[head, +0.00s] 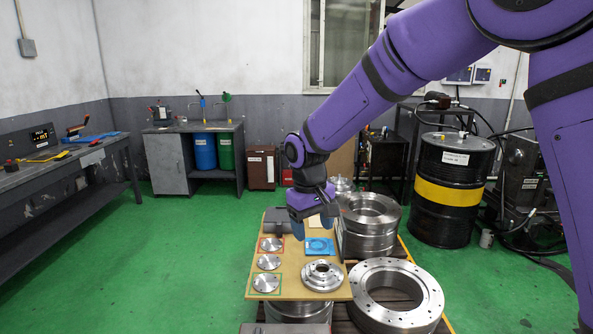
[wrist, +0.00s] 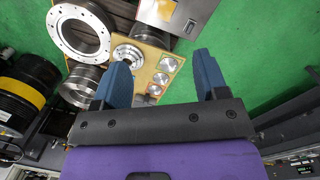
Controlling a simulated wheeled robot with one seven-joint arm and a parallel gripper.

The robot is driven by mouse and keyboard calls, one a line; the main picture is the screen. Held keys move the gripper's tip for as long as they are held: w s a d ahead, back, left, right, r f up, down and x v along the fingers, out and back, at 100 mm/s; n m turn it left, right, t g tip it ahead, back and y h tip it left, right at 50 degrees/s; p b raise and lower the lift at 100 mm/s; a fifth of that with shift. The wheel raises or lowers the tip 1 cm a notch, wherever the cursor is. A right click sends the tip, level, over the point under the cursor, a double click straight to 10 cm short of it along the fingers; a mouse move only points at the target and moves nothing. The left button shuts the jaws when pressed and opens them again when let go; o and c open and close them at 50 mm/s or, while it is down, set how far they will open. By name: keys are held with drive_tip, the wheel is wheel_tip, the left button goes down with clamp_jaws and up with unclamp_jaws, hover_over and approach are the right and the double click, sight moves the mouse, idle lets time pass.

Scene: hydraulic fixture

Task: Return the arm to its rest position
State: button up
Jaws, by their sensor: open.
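My purple arm reaches in from the upper right of the head view. My gripper (head: 312,226) hangs over the back part of a wooden board (head: 338,292). In the wrist view my gripper (wrist: 163,82) shows two blue fingers set wide apart, with nothing between them but the green floor and part of the board behind. The gripper looks empty and above the board, not touching anything that I can see.
The board holds several metal discs (head: 268,262), a flanged hub (head: 323,275) and a blue square plate (head: 320,247). Large steel rings (head: 398,296) lie to its right. A black and yellow drum (head: 453,190) stands behind. The green floor (head: 180,260) at left is free.

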drive_tip(key=s+d+r+m+t+y, duration=0.1)
drive_tip(key=s+d+r+m, duration=0.1)
drive_tip(key=s+d+r, duration=0.45)
drive_tip(key=s+d+r+m+t, duration=0.1)
drive_tip(key=s+d+r, duration=0.3)
drive_tip(key=d+r, duration=0.45)
drive_tip(key=s+d+m+t, duration=0.1)
drive_tip(key=s+d, duration=0.5)
drive_tip(key=s, duration=0.3)
drive_tip(key=s+d+m+t, duration=0.2)
drive_tip(key=s+d, duration=0.3)
drive_tip(key=s, duration=0.4)
drive_tip(key=shift+d+r+t, duration=0.15)
drive_tip(key=shift+d+t, duration=0.15)
drive_tip(key=shift+d, duration=0.1)
